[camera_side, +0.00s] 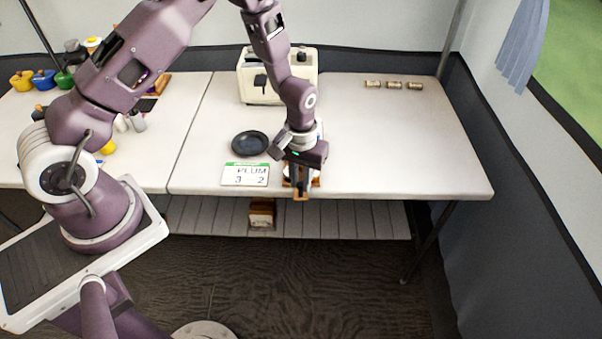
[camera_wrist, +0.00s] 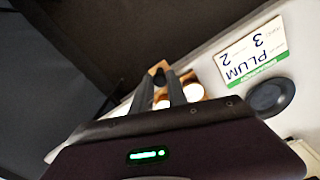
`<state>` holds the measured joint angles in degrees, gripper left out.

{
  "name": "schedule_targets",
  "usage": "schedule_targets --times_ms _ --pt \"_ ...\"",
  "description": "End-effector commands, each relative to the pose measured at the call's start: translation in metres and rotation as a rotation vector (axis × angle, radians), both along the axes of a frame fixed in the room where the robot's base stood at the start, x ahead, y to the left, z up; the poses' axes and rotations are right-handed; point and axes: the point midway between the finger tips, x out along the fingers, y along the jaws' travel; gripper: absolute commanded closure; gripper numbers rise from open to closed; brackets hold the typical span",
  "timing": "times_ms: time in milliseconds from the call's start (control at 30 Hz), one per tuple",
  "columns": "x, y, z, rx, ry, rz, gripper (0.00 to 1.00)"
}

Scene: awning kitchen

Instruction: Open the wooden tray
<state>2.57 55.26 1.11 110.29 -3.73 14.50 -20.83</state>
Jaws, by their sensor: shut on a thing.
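The small wooden tray (camera_side: 287,182) stands at the front edge of the white table, mostly hidden under my gripper. In the wrist view, its brown wood (camera_wrist: 187,77) shows around the fingers, with rounded white items (camera_wrist: 193,92) in it that I cannot identify. My gripper (camera_side: 302,187) points down over the tray's front part. It is shut on the wooden tray, where a brown piece sticks out at the table edge. The fingers (camera_wrist: 164,80) hide the exact grip in the wrist view. I cannot tell how far the tray is open.
A "PLUM 3 2" card (camera_side: 245,175) lies just left of the tray, with a dark round plate (camera_side: 250,143) behind it. A cream toaster (camera_side: 259,90) stands at the back. Several small rolls (camera_side: 393,85) lie back right.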

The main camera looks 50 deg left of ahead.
Motion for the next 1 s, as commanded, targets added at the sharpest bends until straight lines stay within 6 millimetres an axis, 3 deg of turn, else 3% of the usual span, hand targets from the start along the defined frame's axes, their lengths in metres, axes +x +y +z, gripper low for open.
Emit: schedule_targets --times_ms 100,133,233,533,800,1000 --pt "0.001 0.0 0.001 -0.001 -0.004 0.0 1.0" --pt "0.001 0.0 0.001 -0.001 -0.004 0.0 0.75" --pt "0.001 0.0 0.0 0.0 -0.003 0.0 0.59" --pt "0.001 0.0 0.003 0.001 -0.002 0.0 0.59" --pt "0.002 0.0 0.054 0.0 -0.006 0.0 0.59" --pt "0.001 0.0 0.071 0.0 -0.002 -0.001 0.59"
